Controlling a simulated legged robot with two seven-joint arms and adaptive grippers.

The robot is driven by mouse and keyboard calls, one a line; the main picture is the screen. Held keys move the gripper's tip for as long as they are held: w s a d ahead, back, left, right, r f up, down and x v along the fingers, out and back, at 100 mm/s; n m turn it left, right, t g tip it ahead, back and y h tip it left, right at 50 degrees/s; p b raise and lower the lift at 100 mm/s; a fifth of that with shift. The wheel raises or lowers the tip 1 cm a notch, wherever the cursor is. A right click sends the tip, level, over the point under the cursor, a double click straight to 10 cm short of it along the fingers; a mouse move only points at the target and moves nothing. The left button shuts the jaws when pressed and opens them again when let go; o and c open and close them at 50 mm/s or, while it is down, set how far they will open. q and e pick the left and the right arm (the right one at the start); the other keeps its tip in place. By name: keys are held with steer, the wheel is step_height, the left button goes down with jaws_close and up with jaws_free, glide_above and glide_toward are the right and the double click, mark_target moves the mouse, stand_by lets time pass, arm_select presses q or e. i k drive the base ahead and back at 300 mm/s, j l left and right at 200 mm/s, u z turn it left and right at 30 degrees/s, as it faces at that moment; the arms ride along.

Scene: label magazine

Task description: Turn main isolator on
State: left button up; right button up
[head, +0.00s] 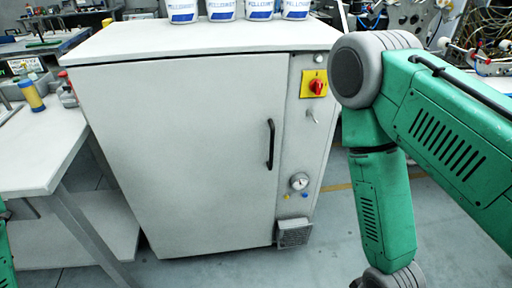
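The main isolator (317,86) is a red rotary knob on a yellow plate (305,83). It sits high on the right-hand front strip of a light grey cabinet (180,150). The knob's exact position is too small to read. My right arm, green with grey joints, stands to the right of the cabinet and its gripper is below the frame. Only a sliver of my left arm shows at the lower left edge, and its gripper is out of view. Nothing touches the isolator.
The cabinet door has a black handle (271,144). A gauge (299,181) and a vent (294,233) sit below the isolator. Several white tubs (222,10) stand on top. A white table (45,150) with a yellow-blue bottle (32,95) stands left.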

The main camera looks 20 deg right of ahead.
mark_target(316, 86)
steer(key=k+l, duration=0.2)
steer(key=l, duration=0.25)
steer(key=k+l+u, duration=0.15)
steer(key=l, duration=0.25)
steer(key=k+l, duration=0.35)
steer(key=k+l+u, duration=0.1)
steer(key=k+l, duration=0.15)
steer(key=l, duration=0.25)
steer(key=i+l+u, duration=0.25)
steer(key=i+l, duration=0.25)
steer(key=l, duration=0.25)
steer(key=i+l+u, duration=0.15)
steer(key=l, duration=0.2)
steer(key=i+l+u, duration=0.1)
steer(key=i+l, duration=0.2)
steer(key=l, duration=0.15)
